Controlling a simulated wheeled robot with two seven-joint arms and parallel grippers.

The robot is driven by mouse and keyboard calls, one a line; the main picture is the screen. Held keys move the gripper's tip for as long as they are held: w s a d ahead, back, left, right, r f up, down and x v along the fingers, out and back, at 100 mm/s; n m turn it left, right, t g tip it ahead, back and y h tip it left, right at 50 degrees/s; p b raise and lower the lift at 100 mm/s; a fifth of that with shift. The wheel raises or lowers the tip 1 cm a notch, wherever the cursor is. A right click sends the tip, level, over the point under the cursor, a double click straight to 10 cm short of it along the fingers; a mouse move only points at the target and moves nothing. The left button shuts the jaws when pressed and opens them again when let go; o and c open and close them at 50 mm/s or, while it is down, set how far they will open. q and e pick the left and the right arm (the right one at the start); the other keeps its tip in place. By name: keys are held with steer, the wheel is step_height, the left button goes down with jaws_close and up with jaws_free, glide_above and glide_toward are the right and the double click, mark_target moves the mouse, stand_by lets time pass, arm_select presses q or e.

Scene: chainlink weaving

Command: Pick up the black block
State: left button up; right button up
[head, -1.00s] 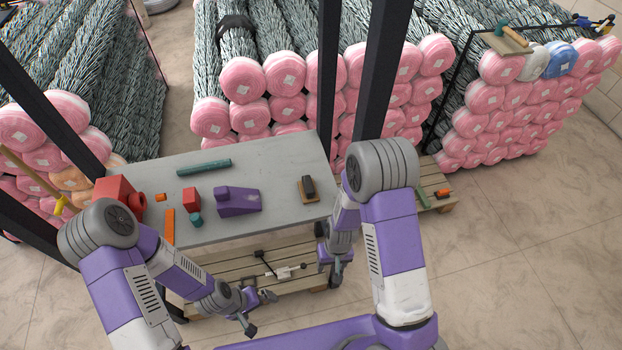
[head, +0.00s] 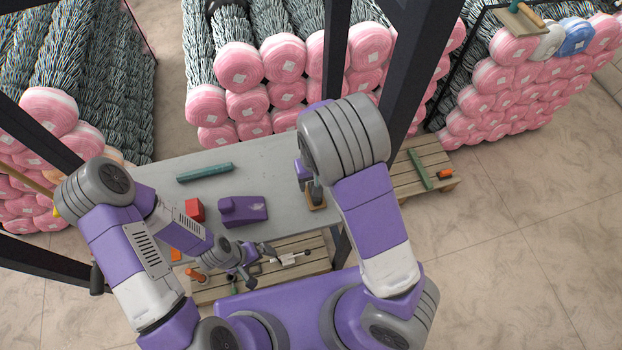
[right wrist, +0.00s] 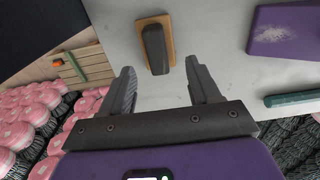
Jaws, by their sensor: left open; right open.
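The black block (right wrist: 155,50) lies on a small wooden board (right wrist: 171,32) on the grey table, as the right wrist view shows. In the head view the board (head: 317,206) is at the table's right end, and my right arm partly covers it and the block. My right gripper (right wrist: 160,67) is open and empty, its two fingers on either side of the block's near end in the picture. I cannot tell its height above the block. My left gripper (head: 258,268) is open and empty, in front of the table's near edge.
On the table (head: 270,163) are a purple block (head: 243,210), a red block (head: 195,209) and a teal bar (head: 205,172). A pallet (head: 408,172) with a green bar stands to the right. Dark posts and stacked pink-ended rolls stand behind.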

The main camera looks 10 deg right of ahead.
steer(key=f, duration=0.7)
steer(key=shift+w+d+f, duration=0.15)
steer(key=shift+d+f, duration=0.05)
steer(key=shift+d, duration=0.1)
jaws_close()
steer(key=shift+r+p, duration=0.3)
steer(key=shift+r, duration=4.8)
